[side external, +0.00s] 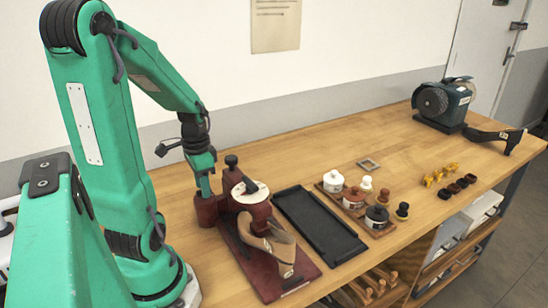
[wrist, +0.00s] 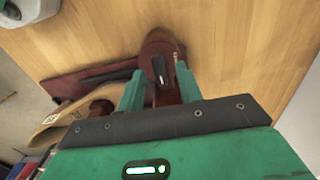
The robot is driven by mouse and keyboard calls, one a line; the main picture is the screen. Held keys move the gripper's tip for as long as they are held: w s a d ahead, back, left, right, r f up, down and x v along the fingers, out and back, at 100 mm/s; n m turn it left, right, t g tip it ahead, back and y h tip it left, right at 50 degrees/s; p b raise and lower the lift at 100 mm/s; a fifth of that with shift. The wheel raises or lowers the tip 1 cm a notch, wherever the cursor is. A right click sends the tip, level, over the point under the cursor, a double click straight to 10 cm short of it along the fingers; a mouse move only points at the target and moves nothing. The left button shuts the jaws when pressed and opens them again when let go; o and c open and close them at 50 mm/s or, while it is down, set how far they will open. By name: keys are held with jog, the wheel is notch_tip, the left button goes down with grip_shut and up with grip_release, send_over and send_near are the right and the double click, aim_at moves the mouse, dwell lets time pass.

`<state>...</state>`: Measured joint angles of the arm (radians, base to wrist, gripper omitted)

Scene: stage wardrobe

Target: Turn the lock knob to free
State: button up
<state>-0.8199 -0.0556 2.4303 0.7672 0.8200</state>
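A dark red stand (side external: 262,262) on the bench carries a tan shoe form (side external: 268,243), also in the wrist view (wrist: 66,122). A black bar-shaped knob (wrist: 158,70) with a pale mark sits on the stand's rounded red head, just beyond and between my fingertips. In the side view, a pale disc (side external: 262,194) with a black bar tops the stand, beside a black round knob (side external: 231,160). My gripper (wrist: 160,88) is open, its two green fingers apart. In the side view my gripper (side external: 204,188) points down at the stand's left end. Contact cannot be told.
A black tray (side external: 284,200) lies right of the stand, then a wooden board (side external: 381,231) with lidded pots. Several yellow and dark small pieces, a grinder (side external: 442,104) and a black shoe-shaped item (side external: 494,138) are farther right. The bench behind the tray is clear.

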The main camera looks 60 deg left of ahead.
jog(key=shift+f, duration=0.3)
jog(key=shift+c, duration=0.2)
grip_shut()
